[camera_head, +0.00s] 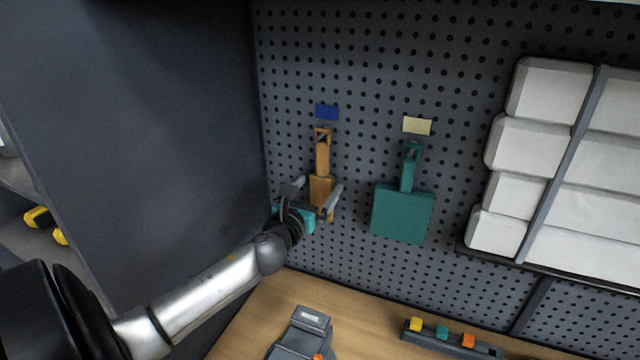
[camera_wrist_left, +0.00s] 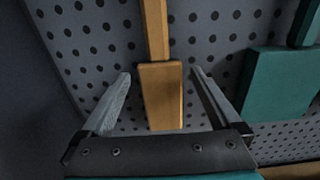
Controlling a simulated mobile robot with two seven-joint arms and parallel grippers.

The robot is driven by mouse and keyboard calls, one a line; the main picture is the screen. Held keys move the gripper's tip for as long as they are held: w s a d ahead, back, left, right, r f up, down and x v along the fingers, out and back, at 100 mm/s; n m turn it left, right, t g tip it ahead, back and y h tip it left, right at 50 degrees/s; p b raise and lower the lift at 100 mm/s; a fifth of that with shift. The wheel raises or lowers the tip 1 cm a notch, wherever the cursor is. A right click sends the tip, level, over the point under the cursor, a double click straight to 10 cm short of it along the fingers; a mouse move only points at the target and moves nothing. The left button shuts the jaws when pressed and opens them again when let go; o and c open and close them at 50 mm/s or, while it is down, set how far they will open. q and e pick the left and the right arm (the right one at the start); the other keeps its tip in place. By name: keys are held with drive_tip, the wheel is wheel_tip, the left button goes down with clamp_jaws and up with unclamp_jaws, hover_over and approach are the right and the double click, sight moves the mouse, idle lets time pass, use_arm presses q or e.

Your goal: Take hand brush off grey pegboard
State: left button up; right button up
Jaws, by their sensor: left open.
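The hand brush (camera_head: 322,157), orange-brown with a long handle and a wider block at its lower end, hangs upright on the grey pegboard (camera_head: 370,60) below a blue label. My left gripper (camera_head: 320,184) is open at the brush's lower block, one finger on each side. In the left wrist view the brush block (camera_wrist_left: 161,98) shows between the two spread fingers, with a gap on both sides. Whether the fingertips reach past the block's depth is hard to tell. My right gripper is not in view.
A teal dustpan (camera_head: 402,212) hangs just right of the brush, under a cream label (camera_head: 416,126). White boxes (camera_head: 540,90) sit on a rack at the right. A grey device (camera_head: 302,332) and a strip with coloured blocks (camera_head: 450,338) lie on the wooden bench. A dark wall panel (camera_head: 160,130) stands left.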

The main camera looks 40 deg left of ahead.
sight(321, 181)
use_arm(q)
drive_tip(key=shift+x, duration=0.95)
drive_tip(key=c, duration=1.5)
drive_tip(key=shift+r, duration=0.1)
drive_tip(key=shift+r, duration=0.1)
drive_tip(key=shift+r+p, duration=0.2)
drive_tip(key=shift+p, duration=0.3)
drive_tip(key=shift+s+d, duration=0.1)
drive_tip(key=shift+p+v, duration=0.6)
drive_tip(key=shift+v, duration=3.1)
